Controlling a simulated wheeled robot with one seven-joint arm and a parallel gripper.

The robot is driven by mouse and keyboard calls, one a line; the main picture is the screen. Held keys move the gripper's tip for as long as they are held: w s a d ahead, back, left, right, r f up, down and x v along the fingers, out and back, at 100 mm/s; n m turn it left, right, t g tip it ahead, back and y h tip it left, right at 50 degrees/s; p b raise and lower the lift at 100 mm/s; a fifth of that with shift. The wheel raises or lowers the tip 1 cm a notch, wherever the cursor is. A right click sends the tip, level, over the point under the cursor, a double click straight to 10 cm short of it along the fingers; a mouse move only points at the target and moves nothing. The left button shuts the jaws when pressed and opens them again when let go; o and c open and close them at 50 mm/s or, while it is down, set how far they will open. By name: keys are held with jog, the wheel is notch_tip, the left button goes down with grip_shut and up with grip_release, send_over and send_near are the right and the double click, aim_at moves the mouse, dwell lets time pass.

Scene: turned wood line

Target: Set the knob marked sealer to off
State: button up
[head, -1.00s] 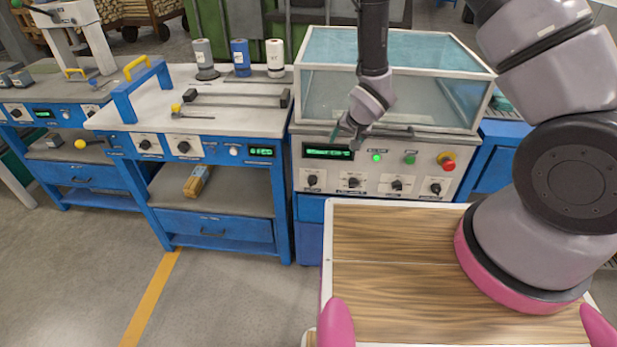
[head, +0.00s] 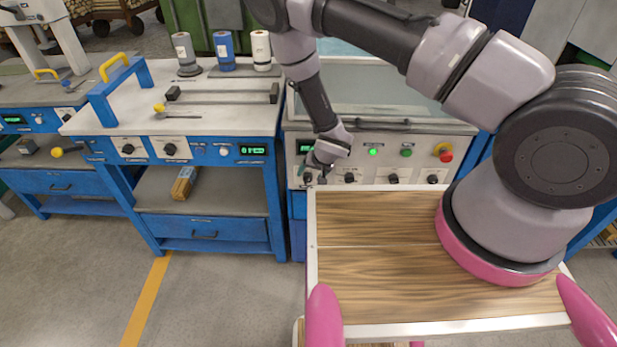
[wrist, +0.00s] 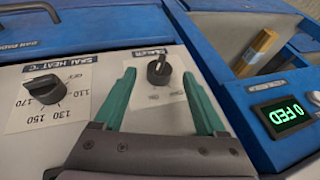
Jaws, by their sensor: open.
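The knob marked sealer (wrist: 158,70) is a small black rotary knob on a white label plate. An off mark cannot be read clearly. The knob's narrow grip runs roughly up and down in that view. My gripper (wrist: 158,80) is open, its two teal fingers appearing on either side of the knob; contact is not visible. In the head view my gripper (head: 317,172) is at the left end of the machine's front panel (head: 375,158), partly covering the leftmost knob.
The seal heat knob (wrist: 43,90) is beside the sealer knob. Further along the panel are other knobs (head: 393,179), a lit green lamp (head: 373,152) and a red stop button (head: 444,152). A blue bench (head: 205,125) with a green display adjoins at left.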

jog(key=shift+x, duration=1.3)
grip_shut()
